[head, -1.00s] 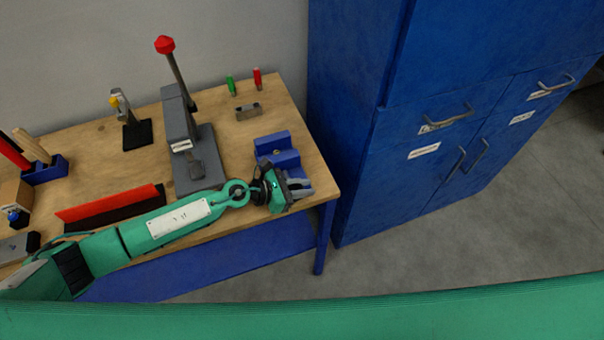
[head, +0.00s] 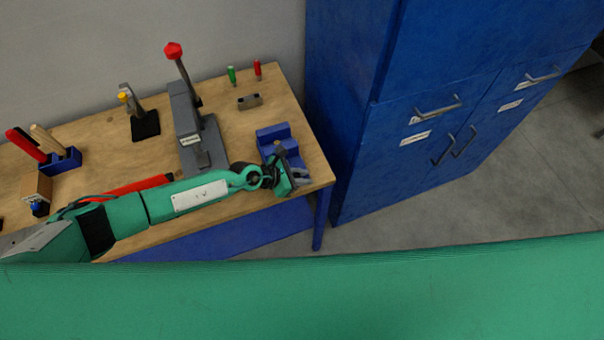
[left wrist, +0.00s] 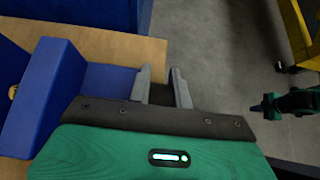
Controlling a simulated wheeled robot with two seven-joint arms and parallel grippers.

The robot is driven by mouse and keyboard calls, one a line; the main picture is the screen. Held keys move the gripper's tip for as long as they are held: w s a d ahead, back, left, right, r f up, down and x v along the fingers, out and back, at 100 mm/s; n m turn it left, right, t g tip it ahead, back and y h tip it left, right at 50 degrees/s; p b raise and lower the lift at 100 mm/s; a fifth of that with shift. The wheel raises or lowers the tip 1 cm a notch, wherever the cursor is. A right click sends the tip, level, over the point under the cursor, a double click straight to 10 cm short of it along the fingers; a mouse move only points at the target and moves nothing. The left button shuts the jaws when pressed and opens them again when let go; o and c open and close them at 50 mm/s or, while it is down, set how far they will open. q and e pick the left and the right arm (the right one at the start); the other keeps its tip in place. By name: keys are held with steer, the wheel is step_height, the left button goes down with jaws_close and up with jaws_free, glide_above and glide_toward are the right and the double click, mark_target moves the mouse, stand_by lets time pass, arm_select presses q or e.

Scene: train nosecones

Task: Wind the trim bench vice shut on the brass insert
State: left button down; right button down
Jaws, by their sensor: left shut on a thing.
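The blue trim bench vice (head: 268,134) sits at the right end of the wooden bench, and its blue body also shows at the left in the left wrist view (left wrist: 48,92). My left gripper (head: 300,178) is at the vice's near side, by the bench's front right corner. Its grey fingers (left wrist: 163,88) are shut on what seems to be the vice handle, which is mostly hidden by the gripper. A small brass-coloured spot, perhaps the brass insert (left wrist: 12,91), shows at the vice in the left wrist view. My right gripper (left wrist: 262,106) shows small and dark, well clear of the vice.
A grey press (head: 188,125) with a red-knobbed lever stands left of the vice. A tall blue cabinet (head: 350,130) stands close to the bench's right. Open floor lies in front of the cabinet.

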stand_by(0.3)
arm_select(q)
steer(key=c, duration=1.3)
jaws_free()
steer(key=shift+a, duration=0.1)
steer(key=shift+b+v, duration=1.85)
steer(key=shift+v, duration=4.95)
